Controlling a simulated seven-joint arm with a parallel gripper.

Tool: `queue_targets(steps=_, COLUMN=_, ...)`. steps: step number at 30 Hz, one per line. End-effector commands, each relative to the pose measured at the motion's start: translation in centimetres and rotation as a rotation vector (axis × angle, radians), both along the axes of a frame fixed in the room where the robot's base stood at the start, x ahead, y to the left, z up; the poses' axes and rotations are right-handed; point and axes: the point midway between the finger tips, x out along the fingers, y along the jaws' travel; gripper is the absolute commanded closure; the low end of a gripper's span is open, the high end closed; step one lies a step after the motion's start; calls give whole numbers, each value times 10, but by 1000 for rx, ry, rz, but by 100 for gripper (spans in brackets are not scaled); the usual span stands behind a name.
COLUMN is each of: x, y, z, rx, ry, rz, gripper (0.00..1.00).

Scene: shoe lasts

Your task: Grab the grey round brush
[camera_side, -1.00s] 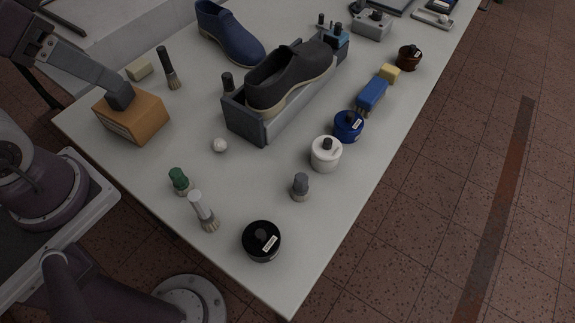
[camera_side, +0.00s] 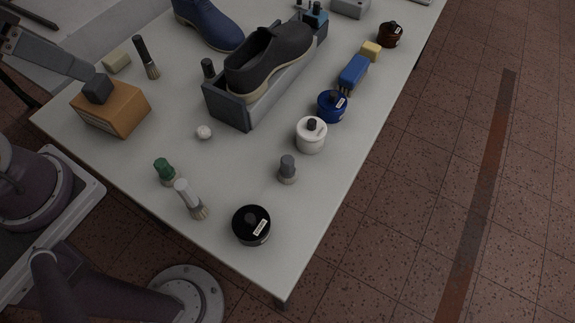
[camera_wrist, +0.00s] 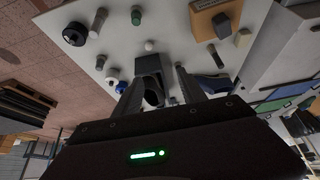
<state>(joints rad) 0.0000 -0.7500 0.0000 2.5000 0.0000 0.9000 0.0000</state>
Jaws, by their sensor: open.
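The grey round brush (camera_side: 287,169) stands upright near the table's right front edge, bristles down, between the black jar and the white jar. It also shows in the wrist view (camera_wrist: 100,62), small, to the left of my fingers. My gripper (camera_wrist: 159,75) is open and empty in the wrist view. Its fingers are well apart from the brush, with the dark shoe and its stand seen between and beyond them. I cannot make out my gripper clearly in the side view.
The black jar (camera_side: 251,225) and white jar (camera_side: 310,135) stand on either side of the brush. A white-handled brush (camera_side: 191,199) and green brush (camera_side: 164,171) are to its left. The shoe stand (camera_side: 226,106) lies behind. Table between these is bare.

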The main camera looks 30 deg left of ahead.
Motion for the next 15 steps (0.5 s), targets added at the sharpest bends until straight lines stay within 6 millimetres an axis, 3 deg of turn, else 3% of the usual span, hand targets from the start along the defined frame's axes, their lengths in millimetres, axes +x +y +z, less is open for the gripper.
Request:
queue_targets(steps=4, x=1, y=0, z=14, rx=0, ry=-5, rz=0, gripper=52)
queue_targets(steps=8, x=1, y=0, z=52, rx=0, ry=-7, rz=0, gripper=52)
queue_targets(steps=12, x=55, y=27, z=61, rx=133, ry=-160, rz=57, gripper=52)
queue_targets(steps=15, x=98, y=37, z=76, rx=212, ry=-304, rz=50, gripper=52)
